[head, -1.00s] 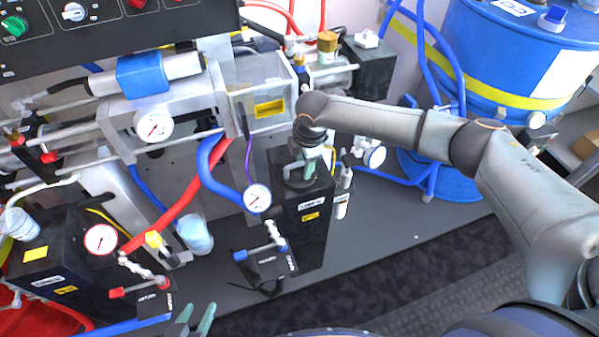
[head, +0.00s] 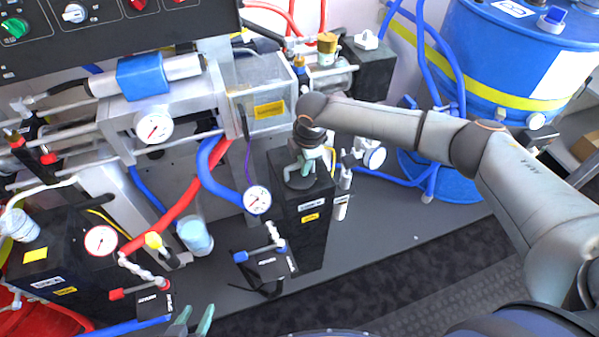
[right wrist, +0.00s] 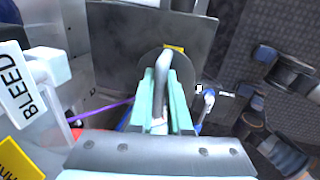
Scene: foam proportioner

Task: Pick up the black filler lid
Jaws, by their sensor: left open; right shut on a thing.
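The black filler lid (head: 298,183) is a dark round disc with a pale loop handle, at the top of the black tank (head: 302,225) in the middle of the head view. In the right wrist view the lid (right wrist: 144,68) shows behind the fingers. My right gripper (head: 305,167) points down over it. Its green fingers (right wrist: 154,88) are shut on the lid's handle. I cannot tell whether the disc rests on the tank or is slightly above it. My left gripper (head: 196,320) is open and empty at the bottom edge of the head view, away from the lid.
A pressure gauge (head: 257,200) and blue hose stand left of the tank. A blue drum (head: 510,60) stands at the back right. The grey floor plate (head: 400,230) is clear to the right.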

